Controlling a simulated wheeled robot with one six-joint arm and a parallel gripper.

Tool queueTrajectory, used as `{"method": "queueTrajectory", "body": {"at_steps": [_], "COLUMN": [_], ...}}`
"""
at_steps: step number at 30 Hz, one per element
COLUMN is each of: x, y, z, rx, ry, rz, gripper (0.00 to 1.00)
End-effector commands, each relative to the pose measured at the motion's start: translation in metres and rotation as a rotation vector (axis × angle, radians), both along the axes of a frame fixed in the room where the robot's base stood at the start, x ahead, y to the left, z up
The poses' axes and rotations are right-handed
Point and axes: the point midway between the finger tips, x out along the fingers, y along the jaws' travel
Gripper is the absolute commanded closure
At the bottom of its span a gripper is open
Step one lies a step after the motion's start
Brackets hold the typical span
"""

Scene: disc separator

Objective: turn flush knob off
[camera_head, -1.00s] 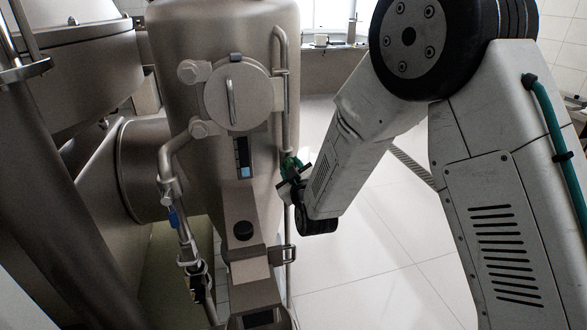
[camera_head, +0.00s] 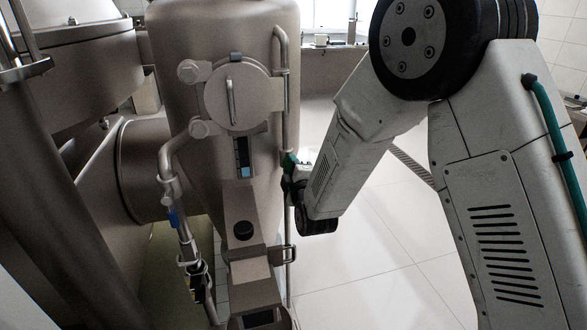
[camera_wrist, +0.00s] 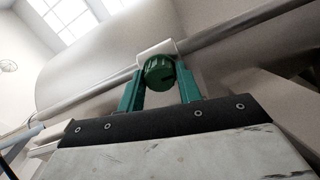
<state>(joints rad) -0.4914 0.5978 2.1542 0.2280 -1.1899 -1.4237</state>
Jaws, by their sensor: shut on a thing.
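The flush knob (camera_wrist: 160,73) is a round, ribbed green knob on a thin metal pipe, seen in the wrist view. My gripper (camera_wrist: 160,88) has two green fingers, one on each side of the knob, and is shut on it. In the head view my gripper (camera_head: 291,170) is at the vertical pipe on the right side of the steel vessel. There the knob is hidden or too small to tell apart from the green fingers.
The large steel vessel (camera_head: 220,40) with a round hatch (camera_head: 237,95) stands just left of my gripper. The thin pipe (camera_head: 281,60) runs down its right side. A bracket (camera_head: 283,255) sticks out below. The tiled floor (camera_head: 385,270) to the right is clear.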

Motion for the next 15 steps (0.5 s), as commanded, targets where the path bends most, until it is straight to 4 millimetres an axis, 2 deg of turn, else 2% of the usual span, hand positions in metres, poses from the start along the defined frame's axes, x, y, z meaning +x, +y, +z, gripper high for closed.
{"method": "queueTrajectory", "body": {"at_steps": [15], "x": [0.0013], "y": [-0.0011], "z": [0.0011], "rx": [-0.049], "ry": [-0.017], "rz": [-0.004], "gripper": [0.88]}}
